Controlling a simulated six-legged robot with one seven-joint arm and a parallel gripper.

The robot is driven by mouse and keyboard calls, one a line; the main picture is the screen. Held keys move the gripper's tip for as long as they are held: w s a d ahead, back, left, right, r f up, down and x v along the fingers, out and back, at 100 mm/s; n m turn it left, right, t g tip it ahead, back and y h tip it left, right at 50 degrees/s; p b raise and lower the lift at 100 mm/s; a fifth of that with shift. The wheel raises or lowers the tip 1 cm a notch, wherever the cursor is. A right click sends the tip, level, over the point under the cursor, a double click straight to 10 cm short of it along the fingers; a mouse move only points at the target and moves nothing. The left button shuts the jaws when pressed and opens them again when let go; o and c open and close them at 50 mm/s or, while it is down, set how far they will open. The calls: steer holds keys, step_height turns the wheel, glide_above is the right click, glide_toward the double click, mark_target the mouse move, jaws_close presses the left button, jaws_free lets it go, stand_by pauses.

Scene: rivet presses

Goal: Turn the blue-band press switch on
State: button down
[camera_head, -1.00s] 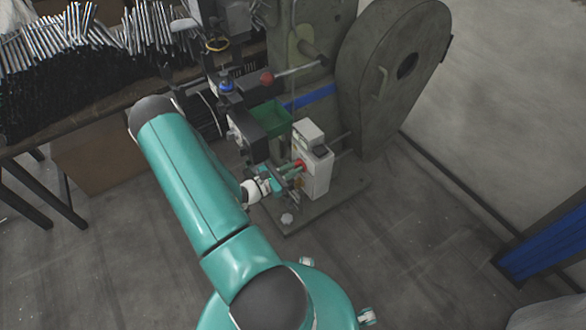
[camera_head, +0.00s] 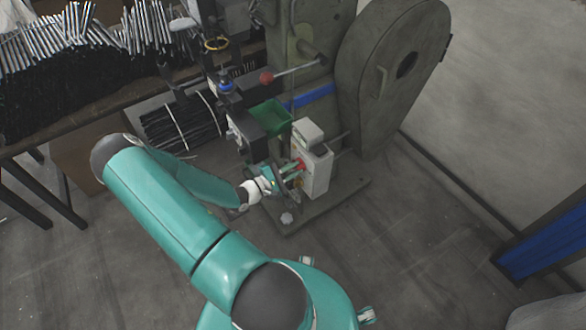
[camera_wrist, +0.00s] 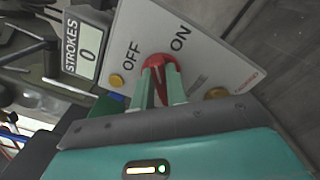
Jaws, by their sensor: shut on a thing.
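The blue-band press (camera_head: 398,78) stands at the back, with a blue band (camera_head: 312,96) across its body. Its light grey switch box (camera_head: 317,172) stands at the front. In the wrist view the switch panel (camera_wrist: 205,55) carries OFF and ON labels with a red switch knob (camera_wrist: 157,62) between them. My gripper (camera_wrist: 158,82) is shut on the red knob, one finger on each side. In the head view my gripper (camera_head: 288,173) is at the box's left face. The fingers hide part of the knob, so I cannot tell its exact setting.
A strokes counter (camera_wrist: 85,45) reading 0 sits beside the switch panel. A green bin (camera_head: 271,117) and a red-ball lever (camera_head: 267,77) are on the press. A table with metal rods (camera_head: 75,75) stands at left.

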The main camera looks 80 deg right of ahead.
steer(key=m, duration=0.4)
steer(key=shift+f+m, duration=0.15)
steer(key=shift+m, duration=1.75)
steer(key=c, duration=1.4)
jaws_free()
steer(key=shift+a, duration=0.1)
steer(key=v, duration=1.3)
steer(key=shift+w+a, duration=0.25)
steer(key=shift+w, duration=0.05)
